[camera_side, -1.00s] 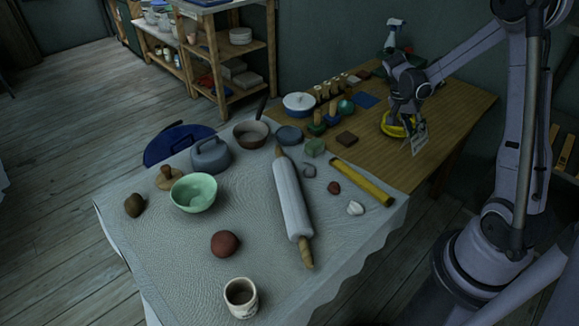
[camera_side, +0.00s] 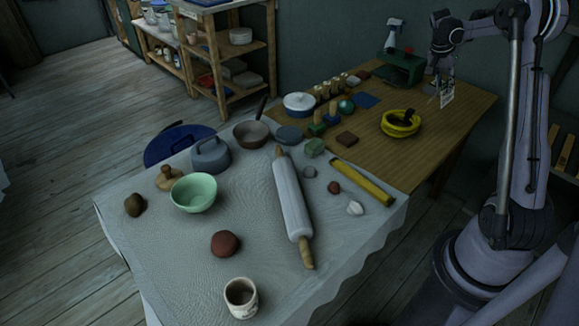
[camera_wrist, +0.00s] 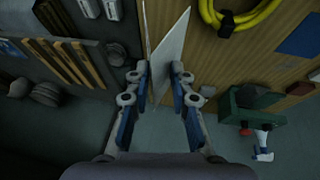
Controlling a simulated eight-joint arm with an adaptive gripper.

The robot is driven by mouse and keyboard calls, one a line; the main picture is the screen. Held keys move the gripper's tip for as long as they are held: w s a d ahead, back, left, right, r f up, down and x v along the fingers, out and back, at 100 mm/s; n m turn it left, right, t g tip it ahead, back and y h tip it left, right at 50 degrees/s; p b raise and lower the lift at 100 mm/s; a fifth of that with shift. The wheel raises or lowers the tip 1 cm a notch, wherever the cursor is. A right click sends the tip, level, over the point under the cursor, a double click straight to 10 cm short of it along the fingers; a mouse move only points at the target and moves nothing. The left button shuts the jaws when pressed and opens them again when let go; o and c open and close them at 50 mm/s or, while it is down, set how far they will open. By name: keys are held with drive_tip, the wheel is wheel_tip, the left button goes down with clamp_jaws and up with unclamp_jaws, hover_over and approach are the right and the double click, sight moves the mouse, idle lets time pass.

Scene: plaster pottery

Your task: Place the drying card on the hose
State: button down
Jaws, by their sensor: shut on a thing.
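The drying card (camera_side: 447,95) is a thin pale sheet with dark marks. My gripper (camera_side: 441,83) is shut on it and holds it hanging near the back right of the wooden table. In the wrist view my gripper (camera_wrist: 159,76) has the white card (camera_wrist: 172,48) between its two fingers, seen tilted. The hose (camera_side: 400,130) is a yellow coil lying on the wooden table, left of and in front of the card, apart from it. A black piece lies across its top. The wrist view shows part of the hose (camera_wrist: 255,18) at the top.
A green toolbox (camera_side: 402,70) and a spray bottle (camera_side: 393,35) stand at the back of the wooden table. Bare wood (camera_side: 400,165) shows in front of the hose.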

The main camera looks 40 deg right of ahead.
drive_tip(key=shift+w+a+f, duration=0.35)
drive_tip(key=shift+w+f, duration=1.45)
drive_tip(key=shift+w+a+f, duration=0.35)
drive_tip(key=shift+w+f, duration=1.4)
drive_tip(key=shift+w, duration=0.05)
drive_tip(key=shift+w+a+f, duration=0.35)
drive_tip(key=shift+w+f, duration=1.45)
drive_tip(key=c, duration=1.2)
unclamp_jaws()
drive_tip(key=shift+o, duration=0.2)
